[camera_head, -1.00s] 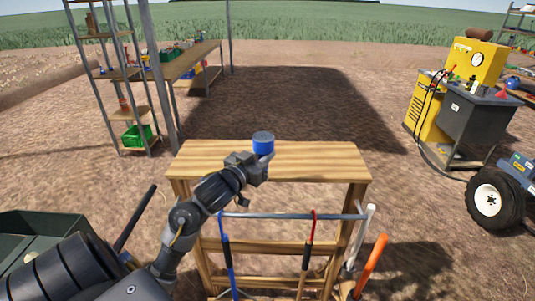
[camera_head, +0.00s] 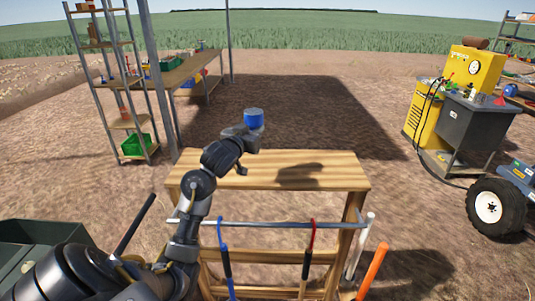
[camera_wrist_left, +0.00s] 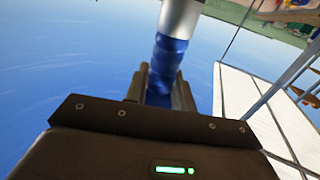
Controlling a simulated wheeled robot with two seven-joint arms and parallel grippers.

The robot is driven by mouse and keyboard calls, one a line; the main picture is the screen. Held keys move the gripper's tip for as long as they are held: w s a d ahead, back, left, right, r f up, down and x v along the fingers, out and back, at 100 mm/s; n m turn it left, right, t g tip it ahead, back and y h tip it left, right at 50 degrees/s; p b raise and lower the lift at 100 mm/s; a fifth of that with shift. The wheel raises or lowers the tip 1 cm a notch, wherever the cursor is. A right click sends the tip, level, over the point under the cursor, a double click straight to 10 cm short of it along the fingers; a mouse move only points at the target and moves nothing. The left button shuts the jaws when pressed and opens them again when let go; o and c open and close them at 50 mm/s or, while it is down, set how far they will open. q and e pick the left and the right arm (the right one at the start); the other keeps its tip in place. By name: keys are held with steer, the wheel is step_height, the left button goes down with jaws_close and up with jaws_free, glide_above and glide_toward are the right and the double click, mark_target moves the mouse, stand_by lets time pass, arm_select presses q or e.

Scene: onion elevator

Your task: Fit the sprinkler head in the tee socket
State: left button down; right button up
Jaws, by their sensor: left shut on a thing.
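My left gripper (camera_head: 241,132) is shut on a blue cylinder (camera_head: 254,119) with a grey top and holds it in the air above the wooden bench (camera_head: 270,165). A shadow falls on the bench top. In the left wrist view the blue cylinder (camera_wrist_left: 170,50) stands between the dark fingers (camera_wrist_left: 160,88), with a silvery part at its far end. I cannot tell from its look whether it is the sprinkler head. I cannot make out a tee socket in either view. My right gripper is not in view.
The bench top is bare. A rail (camera_head: 270,224) on its front carries hanging blue-handled and red-handled tools. Metal shelves (camera_head: 118,85) and a long table (camera_head: 180,70) stand back left. A yellow machine (camera_head: 476,68) and a wheel (camera_head: 492,206) are at right.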

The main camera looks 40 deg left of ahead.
arm_select(q)
steer(key=w+f+p, duration=0.1)
steer(key=f, duration=0.1)
steer(key=w+d+f+p, duration=0.1)
steer(key=w+f, duration=0.1)
steer(key=f, duration=0.1)
steer(key=w+f, duration=0.2)
steer(key=f, duration=0.1)
steer(key=shift+w+d+f+p, duration=0.1)
steer(key=shift+d+f+p, duration=0.1)
steer(key=shift+p, duration=0.2)
steer(key=shift+f, duration=0.3)
steer(key=shift+f, duration=0.2)
steer(key=c, duration=1.2)
jaws_free()
steer(key=shift+r, duration=0.1)
steer(key=shift+o, duration=0.2)
